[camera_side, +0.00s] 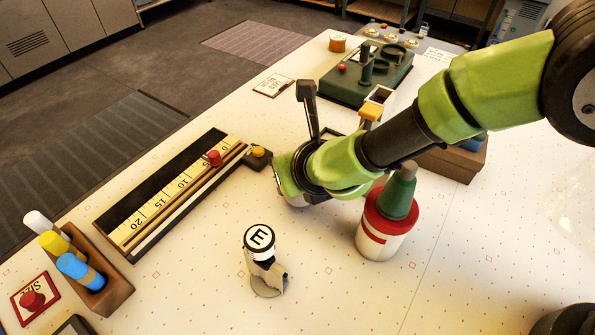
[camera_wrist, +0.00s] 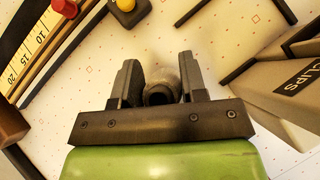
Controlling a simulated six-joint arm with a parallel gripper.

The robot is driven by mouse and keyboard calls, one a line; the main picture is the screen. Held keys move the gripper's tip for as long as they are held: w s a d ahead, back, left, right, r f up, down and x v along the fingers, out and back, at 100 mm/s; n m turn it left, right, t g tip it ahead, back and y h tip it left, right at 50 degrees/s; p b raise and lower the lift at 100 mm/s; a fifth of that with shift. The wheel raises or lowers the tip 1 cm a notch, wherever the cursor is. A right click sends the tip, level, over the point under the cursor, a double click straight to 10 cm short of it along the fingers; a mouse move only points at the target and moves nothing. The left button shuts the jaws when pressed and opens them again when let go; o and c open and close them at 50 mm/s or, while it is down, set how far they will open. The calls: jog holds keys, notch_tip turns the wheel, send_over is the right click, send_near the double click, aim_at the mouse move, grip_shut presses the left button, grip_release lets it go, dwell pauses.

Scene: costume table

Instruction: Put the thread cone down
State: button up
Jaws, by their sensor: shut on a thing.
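In the wrist view my gripper (camera_wrist: 157,78) has its two dark fingers on either side of a grey-brown round thing, which I take for the thread cone (camera_wrist: 164,73). A dark round opening shows at its near end. My gripper is shut on it. The white dotted table (camera_wrist: 215,40) lies beyond it; I cannot tell the gap below the cone. In the side view my green wrist hides the fingers and most or all of the held thing.
A dark green cone-shaped thing (camera_side: 397,197) sits atop a red-and-white canister (camera_side: 378,240). A small post marked E (camera_side: 260,242) stands in front. The ruler tray (camera_side: 172,197) and marker rack (camera_side: 115,290) are at left. A brown box (camera_side: 455,163) is at right. Bare table lies front-centre.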

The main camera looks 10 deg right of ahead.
notch_tip(320, 180, up, 10)
jog(key=shift+f, duration=0.1)
notch_tip(320, 180, up, 10)
jog(key=s+d+m+g+h, duration=0.2)
jog(key=d+m+h, duration=0.3)
jog(key=d, duration=1.1)
jog(key=s+d+m+g+h, duration=0.2)
jog(key=d+m+h, duration=0.3)
jog(key=d+m, duration=0.5)
jog(key=d+g, duration=0.1)
jog(key=d, duration=0.5)
jog(key=shift+s+d+m, duration=0.3)
jog(key=shift+s+d, duration=0.05)
jog(key=s+d+m+g, duration=0.1)
jog(key=s+d, duration=0.1)
jog(key=s+d+m+g, duration=0.1)
jog(key=s+d+m, duration=0.1)
jog(key=s+d+m+g+h, duration=0.1)
jog(key=s+d, duration=0.1)
jog(key=d, duration=0.1)
jog(key=shift+s+d+r+m+g, duration=0.1)
jog(key=shift+s+r+m+g, duration=0.2)
jog(key=shift+s+m, duration=0.1)
jog(key=shift+f, duration=10.5)
jog(key=shift+f, duration=0.1)
